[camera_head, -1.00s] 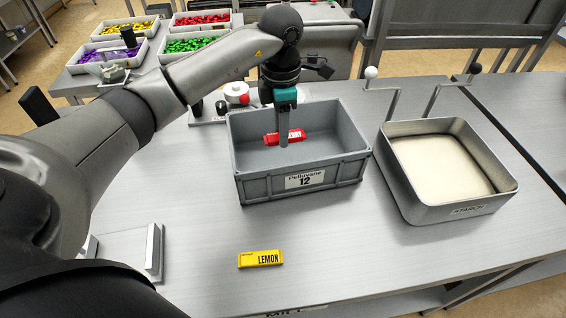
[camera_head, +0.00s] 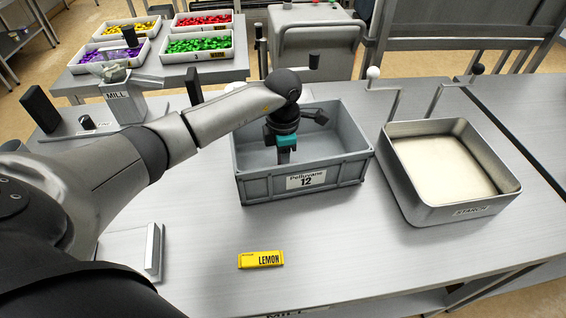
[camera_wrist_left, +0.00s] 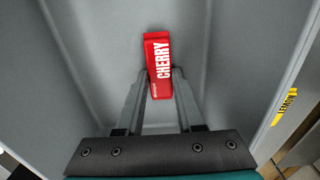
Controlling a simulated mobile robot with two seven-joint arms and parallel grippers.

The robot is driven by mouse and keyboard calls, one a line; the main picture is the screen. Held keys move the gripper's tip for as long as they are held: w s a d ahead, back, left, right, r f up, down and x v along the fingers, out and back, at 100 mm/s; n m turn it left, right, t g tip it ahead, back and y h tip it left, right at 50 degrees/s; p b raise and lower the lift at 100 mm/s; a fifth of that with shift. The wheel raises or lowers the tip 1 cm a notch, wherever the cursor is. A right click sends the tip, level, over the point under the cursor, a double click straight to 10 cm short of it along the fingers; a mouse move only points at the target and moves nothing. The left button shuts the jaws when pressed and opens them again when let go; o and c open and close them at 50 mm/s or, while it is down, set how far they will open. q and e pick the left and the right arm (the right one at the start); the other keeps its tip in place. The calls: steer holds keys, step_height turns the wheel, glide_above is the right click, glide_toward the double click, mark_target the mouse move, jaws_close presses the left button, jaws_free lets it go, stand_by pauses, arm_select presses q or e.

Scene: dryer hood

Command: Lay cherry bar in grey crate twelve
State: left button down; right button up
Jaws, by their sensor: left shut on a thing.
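The grey crate (camera_head: 264,187), labelled Pelluvane 12, stands on the table. My left gripper (camera_head: 284,157) reaches down inside it from above. In the left wrist view, the gripper (camera_wrist_left: 160,80) is shut on the red cherry bar (camera_wrist_left: 158,55), with the fingers on either side of its lower end. The bar is low inside the crate; I cannot tell whether it touches the floor. In the head view the bar is hidden behind the gripper and the crate's front wall. My right gripper is not in view.
A yellow lemon bar (camera_head: 261,259) lies on the table in front of the crate. A metal starch tray (camera_head: 462,211) stands just right of the crate. A mill (camera_head: 125,106) is at the left. Trays of coloured pieces (camera_head: 200,57) sit on the table behind.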

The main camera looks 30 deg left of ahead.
arm_select(q)
steer(key=shift+f, duration=0.15)
steer(key=c, duration=0.5)
jaws_free()
steer(key=shift+c, duration=0.2)
steer(key=shift+r, duration=0.3)
step_height(320, 180, up, 12)
steer(key=shift+f, duration=0.15)
